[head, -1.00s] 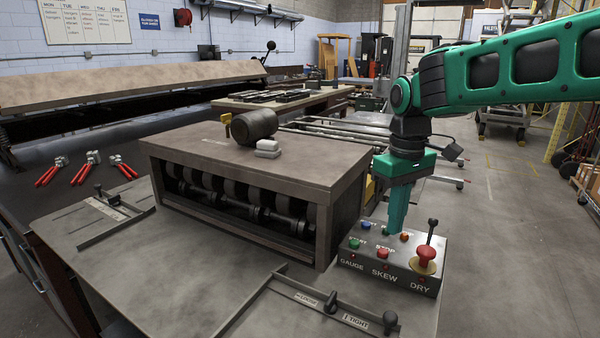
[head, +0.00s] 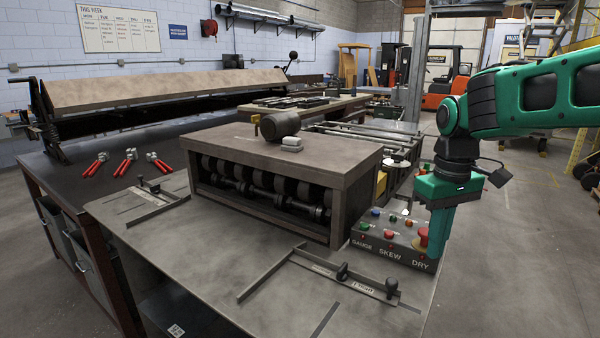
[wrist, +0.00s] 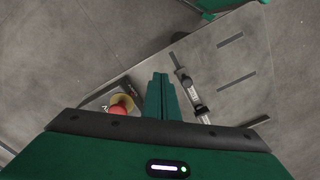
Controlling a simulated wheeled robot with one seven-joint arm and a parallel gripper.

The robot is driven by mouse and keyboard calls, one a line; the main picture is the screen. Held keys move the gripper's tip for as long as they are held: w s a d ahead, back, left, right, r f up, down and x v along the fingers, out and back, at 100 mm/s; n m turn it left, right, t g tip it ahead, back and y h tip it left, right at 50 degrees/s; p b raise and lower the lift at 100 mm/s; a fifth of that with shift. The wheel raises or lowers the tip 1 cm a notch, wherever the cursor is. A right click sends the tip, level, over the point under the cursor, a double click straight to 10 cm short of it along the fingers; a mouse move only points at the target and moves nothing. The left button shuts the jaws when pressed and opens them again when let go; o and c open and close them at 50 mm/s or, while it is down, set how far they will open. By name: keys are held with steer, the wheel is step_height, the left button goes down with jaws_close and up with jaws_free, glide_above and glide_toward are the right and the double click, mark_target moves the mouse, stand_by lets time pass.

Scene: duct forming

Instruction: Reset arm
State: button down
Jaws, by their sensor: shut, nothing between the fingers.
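My green arm reaches in from the right in the head view. My gripper (head: 436,255) points down, shut and empty, at the right end of the control box (head: 372,247). It hides part of the box's right side and part of the red mushroom button (head: 422,238). In the wrist view my gripper's closed fingers (wrist: 160,82) show beside the red button (wrist: 120,106). I cannot tell whether the fingertips touch the box.
A roller machine (head: 262,180) stands on the grey worktable (head: 200,245), with a dark cylinder (head: 281,124) on top. Gauge bars (head: 350,283) lie at the front. Red-handled pliers (head: 95,164) lie left. Open floor (head: 510,220) is to the right.

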steer(key=s+d+f+m, duration=0.3)
steer(key=s+d, duration=0.1)
steer(key=s, duration=0.3)
steer(key=s+d+f+m, duration=0.2)
steer(key=s+d, duration=0.3)
steer(key=s, duration=0.3)
steer(key=s+d+f+m, duration=0.3)
steer(key=s+d+m, duration=0.1)
steer(key=s, duration=0.4)
steer(key=shift+s+d+f+m, duration=0.15)
steer(key=shift+d+f+m, duration=0.15)
steer(key=shift+m, duration=0.2)
